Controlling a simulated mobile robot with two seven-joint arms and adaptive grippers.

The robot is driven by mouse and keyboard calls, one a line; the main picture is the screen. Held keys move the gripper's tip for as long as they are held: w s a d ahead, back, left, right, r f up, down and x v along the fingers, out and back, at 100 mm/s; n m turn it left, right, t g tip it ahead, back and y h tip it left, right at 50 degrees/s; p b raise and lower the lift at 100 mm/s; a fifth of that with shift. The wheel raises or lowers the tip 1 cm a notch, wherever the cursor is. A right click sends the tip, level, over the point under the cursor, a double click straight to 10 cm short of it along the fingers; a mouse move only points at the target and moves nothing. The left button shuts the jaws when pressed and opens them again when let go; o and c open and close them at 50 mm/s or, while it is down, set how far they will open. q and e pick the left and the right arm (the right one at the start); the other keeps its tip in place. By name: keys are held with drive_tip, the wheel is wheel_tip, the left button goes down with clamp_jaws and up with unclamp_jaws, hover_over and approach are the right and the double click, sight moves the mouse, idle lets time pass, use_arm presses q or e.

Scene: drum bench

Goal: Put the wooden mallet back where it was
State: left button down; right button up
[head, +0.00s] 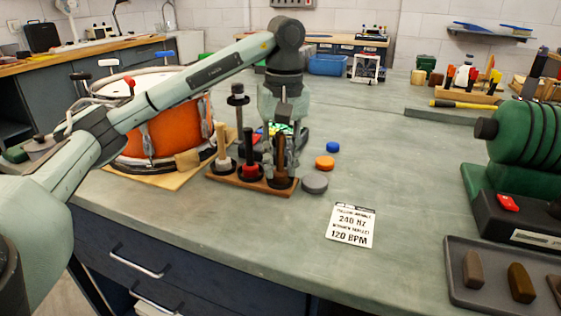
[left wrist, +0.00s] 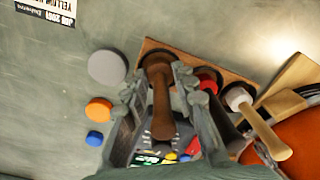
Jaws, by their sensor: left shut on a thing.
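A brown wooden mallet (head: 281,155) stands upright at the right end of the wooden rack (head: 232,181). In the left wrist view the mallet (left wrist: 161,95) lies between the two fingers. My left gripper (head: 281,165) points down and is shut on the mallet's shaft. The mallet's lower end is at the rack's end position; I cannot tell whether it is fully seated. My right gripper is not in view.
An orange drum (head: 170,133) stands left of the rack. A grey disc (head: 314,183), an orange disc (head: 325,162) and a blue disc (head: 333,147) lie to its right. A printed card (head: 351,225) lies in front.

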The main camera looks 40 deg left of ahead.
sight(283, 134)
use_arm(q)
drive_tip(key=c, duration=1.2)
unclamp_jaws()
drive_tip(key=shift+d+r, duration=0.15)
drive_tip(key=shift+r, duration=2.9)
drive_tip(key=shift+d+r, duration=0.1)
drive_tip(key=shift+r, duration=2.95)
